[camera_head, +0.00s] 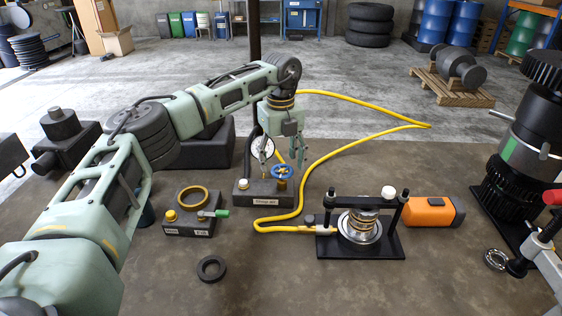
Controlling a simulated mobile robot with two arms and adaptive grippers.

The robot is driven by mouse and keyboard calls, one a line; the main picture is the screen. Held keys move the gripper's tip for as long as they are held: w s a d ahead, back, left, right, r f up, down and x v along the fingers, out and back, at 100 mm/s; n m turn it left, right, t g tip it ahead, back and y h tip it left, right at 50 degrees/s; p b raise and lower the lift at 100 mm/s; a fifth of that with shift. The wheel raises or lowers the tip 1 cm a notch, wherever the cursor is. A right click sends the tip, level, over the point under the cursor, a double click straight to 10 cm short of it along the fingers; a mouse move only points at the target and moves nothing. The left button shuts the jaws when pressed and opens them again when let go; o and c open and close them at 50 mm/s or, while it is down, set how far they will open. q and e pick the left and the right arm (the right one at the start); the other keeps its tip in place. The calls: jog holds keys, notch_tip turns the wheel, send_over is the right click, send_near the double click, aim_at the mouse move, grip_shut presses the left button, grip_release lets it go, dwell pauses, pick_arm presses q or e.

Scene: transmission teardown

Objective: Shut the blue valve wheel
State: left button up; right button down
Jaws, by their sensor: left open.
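The blue valve wheel (282,171) sits on top of a dark block with a white label (265,192), near the middle of the bench. A pressure gauge (262,147) stands on the left of the block, partly behind my gripper. My left gripper (282,160) comes down from above, its fingers apart and pointing down at the wheel. The fingertips are close to the wheel; whether they touch it I cannot tell. My right gripper is not clearly in view.
A yellow hose (330,160) loops across the bench behind and right of the block. A block with a green-handled valve (195,215) is at left. A black ring (211,269) lies in front.

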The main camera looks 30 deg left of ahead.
pick_arm(q)
jog(key=shift+w+f, duration=0.1)
jog(key=shift+f, duration=0.9)
jog(key=shift+c, duration=0.5)
jog(key=c, duration=1)
